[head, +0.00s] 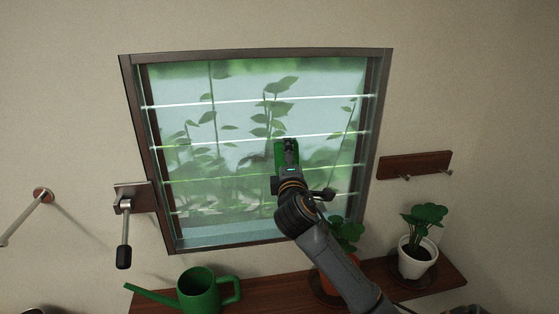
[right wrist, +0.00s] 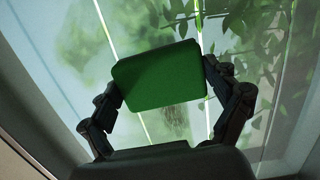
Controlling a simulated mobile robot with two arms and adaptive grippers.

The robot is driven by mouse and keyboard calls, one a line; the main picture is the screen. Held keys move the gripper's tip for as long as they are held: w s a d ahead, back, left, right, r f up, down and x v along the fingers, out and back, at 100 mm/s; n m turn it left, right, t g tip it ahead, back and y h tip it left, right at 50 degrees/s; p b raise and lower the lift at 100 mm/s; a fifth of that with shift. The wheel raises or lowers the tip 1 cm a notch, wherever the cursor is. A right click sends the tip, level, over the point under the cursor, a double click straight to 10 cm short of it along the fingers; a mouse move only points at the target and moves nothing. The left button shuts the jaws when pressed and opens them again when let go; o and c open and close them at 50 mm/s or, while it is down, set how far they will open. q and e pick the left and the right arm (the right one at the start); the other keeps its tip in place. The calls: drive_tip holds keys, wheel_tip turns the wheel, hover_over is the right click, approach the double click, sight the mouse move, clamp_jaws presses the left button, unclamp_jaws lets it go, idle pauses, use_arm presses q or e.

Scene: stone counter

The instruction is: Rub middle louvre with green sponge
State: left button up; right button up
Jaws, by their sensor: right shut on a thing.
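The louvred window (head: 255,80) has several glass slats in a dark frame on the wall. Its middle louvre (head: 220,160) lies between the bright slat edges at mid-height. My right gripper (head: 288,148) reaches up in front of the glass at about this height. It is shut on the green sponge (head: 280,153), mostly hidden behind the gripper in the head view. In the right wrist view, the sponge (right wrist: 160,78) sits between both fingers, its broad face toward the camera, with the glass behind it. I cannot tell whether the sponge touches the glass. My left gripper is not in view.
A crank handle (head: 124,230) hangs left of the window. A shelf below holds a green watering can (head: 200,292), a potted plant (head: 345,235) partly behind my arm, and a white-potted plant (head: 416,258). A peg rail (head: 415,165) is at right.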

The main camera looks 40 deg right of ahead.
sight(241, 159)
drive_tip(key=shift+s+d, duration=0.55)
drive_tip(key=shift+d, duration=0.3)
drive_tip(key=shift+w+a, duration=1.3)
drive_tip(key=shift+a, duration=0.75)
drive_tip(key=shift+w+a, duration=1.25)
drive_tip(key=shift+a, duration=0.85)
drive_tip(key=shift+w+a, duration=1.3)
drive_tip(key=shift+a, duration=0.75)
drive_tip(key=shift+s, duration=0.1)
drive_tip(key=shift+s+a+f, duration=0.15)
drive_tip(key=shift+s+a, duration=0.15)
drive_tip(key=shift+s, duration=0.1)
drive_tip(key=shift+s+d+v, duration=0.1)
drive_tip(key=shift+d+v, duration=0.05)
drive_tip(key=shift+v, duration=1)
drive_tip(key=shift+s+d+v, duration=0.15)
drive_tip(key=shift+v, duration=0.95)
drive_tip(key=shift+s, duration=0.15)
drive_tip(key=v, duration=0.3)
drive_tip(key=shift+d, duration=0.15)
